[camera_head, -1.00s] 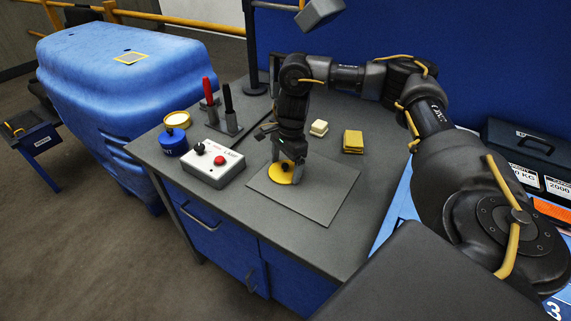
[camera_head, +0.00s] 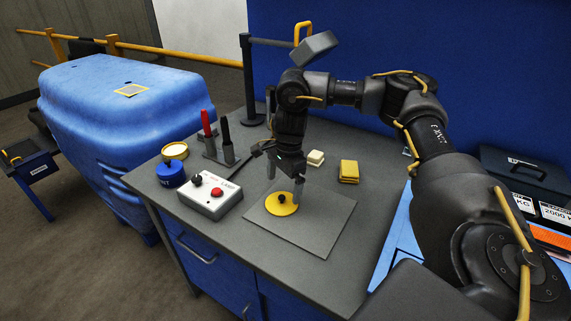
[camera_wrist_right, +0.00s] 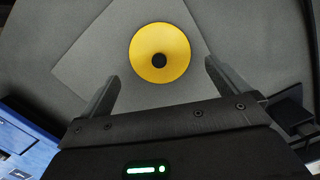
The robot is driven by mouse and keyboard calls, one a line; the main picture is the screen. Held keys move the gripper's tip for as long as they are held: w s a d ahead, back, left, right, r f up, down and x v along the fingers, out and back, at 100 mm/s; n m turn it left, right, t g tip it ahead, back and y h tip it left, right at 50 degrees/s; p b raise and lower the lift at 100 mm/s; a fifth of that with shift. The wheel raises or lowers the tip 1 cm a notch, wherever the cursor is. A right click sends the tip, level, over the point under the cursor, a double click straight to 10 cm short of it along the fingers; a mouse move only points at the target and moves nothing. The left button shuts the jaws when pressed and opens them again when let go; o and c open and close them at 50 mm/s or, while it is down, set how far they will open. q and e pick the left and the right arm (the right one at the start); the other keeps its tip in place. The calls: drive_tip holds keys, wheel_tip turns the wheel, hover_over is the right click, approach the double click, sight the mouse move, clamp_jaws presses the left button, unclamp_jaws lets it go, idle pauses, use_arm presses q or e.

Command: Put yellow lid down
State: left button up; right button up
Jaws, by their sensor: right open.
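The yellow lid (camera_head: 281,208) is a round disc with a black knob. It lies flat on the grey mat (camera_head: 318,222) on the worktop. In the right wrist view the lid (camera_wrist_right: 160,66) lies beyond the fingertips, centred between them. My right gripper (camera_head: 284,185) is open and empty just above the lid, apart from it. It also shows in the right wrist view (camera_wrist_right: 160,80) with its two fingers spread wide. My left gripper is not in view.
A control box (camera_head: 209,195) with a black knob and red button stands left of the mat. Behind it are a blue pot (camera_head: 171,174), a yellow-rimmed round container (camera_head: 175,151) and a stand with red and black handles (camera_head: 226,150).

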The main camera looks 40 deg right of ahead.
sight(286, 200)
wheel_tip(286, 200, up, 8)
drive_tip(key=shift+d+f+p, duration=0.25)
drive_tip(key=shift+d+p, duration=0.15)
drive_tip(key=shift+p, duration=0.05)
idle(0.3)
